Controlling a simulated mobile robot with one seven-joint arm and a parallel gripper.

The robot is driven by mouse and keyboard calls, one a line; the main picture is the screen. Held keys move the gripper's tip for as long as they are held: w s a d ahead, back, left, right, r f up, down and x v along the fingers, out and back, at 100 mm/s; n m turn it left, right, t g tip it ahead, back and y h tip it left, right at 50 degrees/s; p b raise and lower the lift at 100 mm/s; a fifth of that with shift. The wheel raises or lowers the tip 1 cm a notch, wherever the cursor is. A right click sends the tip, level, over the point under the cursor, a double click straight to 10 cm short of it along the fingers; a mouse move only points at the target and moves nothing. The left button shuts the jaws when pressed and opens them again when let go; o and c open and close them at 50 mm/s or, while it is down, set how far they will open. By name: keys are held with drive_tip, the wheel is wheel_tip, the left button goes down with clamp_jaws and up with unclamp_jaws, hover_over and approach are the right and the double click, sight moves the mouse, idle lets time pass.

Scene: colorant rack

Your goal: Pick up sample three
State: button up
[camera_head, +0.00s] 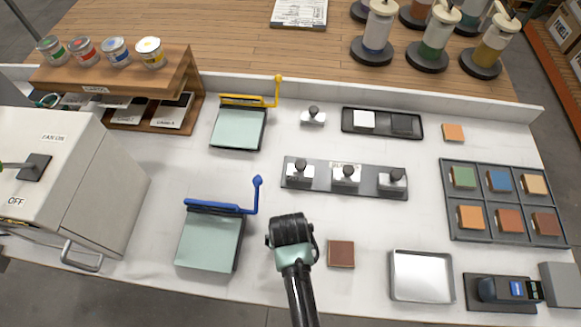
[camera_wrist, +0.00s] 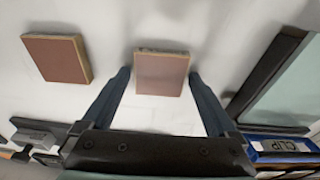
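Two square brown sample tiles lie flat on the white table; no number is readable on either, so I cannot tell which is sample three. One tile (camera_wrist: 162,73) shows in the wrist view between the tips of my open gripper (camera_wrist: 160,76), with a finger on each side and nothing visibly clamped. In the head view that tile is hidden under my gripper (camera_head: 291,236). The other brown tile (camera_head: 341,253) lies just right of my gripper, and it is at upper left in the wrist view (camera_wrist: 56,58).
A rack (camera_head: 489,203) of several coloured tiles is at right. A metal tray (camera_head: 421,276) stands at front right. A blue-clip board (camera_head: 210,243) lies left of my gripper. A holder with knobbed blocks (camera_head: 322,176) is behind it. A grey box (camera_head: 75,185) stands far left.

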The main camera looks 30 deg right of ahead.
drive_tip(key=c, duration=1)
